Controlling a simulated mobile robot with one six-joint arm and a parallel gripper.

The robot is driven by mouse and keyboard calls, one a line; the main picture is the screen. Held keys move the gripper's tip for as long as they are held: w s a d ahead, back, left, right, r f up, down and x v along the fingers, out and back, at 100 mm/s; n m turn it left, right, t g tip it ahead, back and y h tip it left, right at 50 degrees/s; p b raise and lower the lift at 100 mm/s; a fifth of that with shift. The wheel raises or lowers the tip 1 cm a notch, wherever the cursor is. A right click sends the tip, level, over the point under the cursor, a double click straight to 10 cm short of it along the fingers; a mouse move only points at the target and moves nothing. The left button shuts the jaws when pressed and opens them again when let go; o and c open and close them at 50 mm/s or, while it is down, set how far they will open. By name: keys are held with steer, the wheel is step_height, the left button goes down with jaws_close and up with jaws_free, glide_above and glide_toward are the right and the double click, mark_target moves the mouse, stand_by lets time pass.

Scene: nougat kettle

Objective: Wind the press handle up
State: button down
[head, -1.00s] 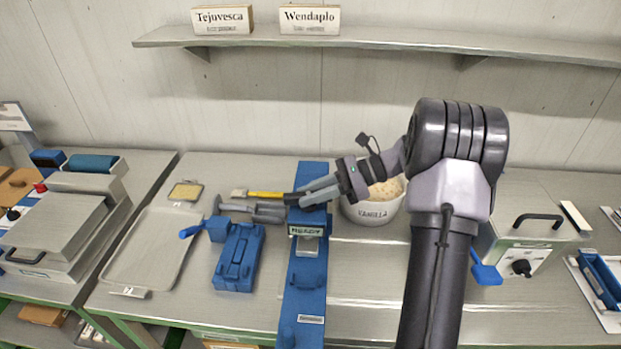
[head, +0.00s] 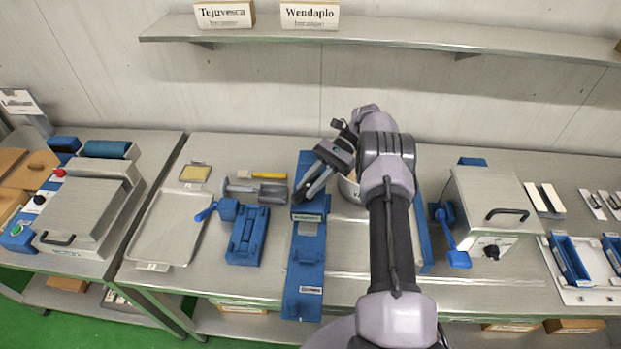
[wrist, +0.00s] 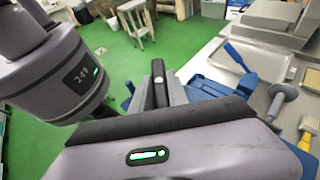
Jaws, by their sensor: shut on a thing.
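The blue press (head: 306,255) is a long upright-looking blue frame in the middle of the bench, with a pale label near its top. My gripper (head: 306,196) reaches down from the right to the top of this frame, and its fingers are shut on the press handle. The handle itself is mostly hidden by the fingers in the head view. In the wrist view my gripper (wrist: 160,88) shows a dark bar between grey fingers, with blue parts just beyond; I cannot tell the handle's exact angle.
Left of the press are a blue fixture (head: 247,238) with a lever, grey tools, a yellow-handled brush (head: 263,175) and a metal tray (head: 168,228). A white tub (head: 348,187) is partly hidden behind my arm. A grey box machine (head: 490,205) stands right.

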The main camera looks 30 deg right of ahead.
stand_by(0.5)
steer(key=c, duration=1.3)
jaws_free()
steer(key=shift+a, duration=0.15)
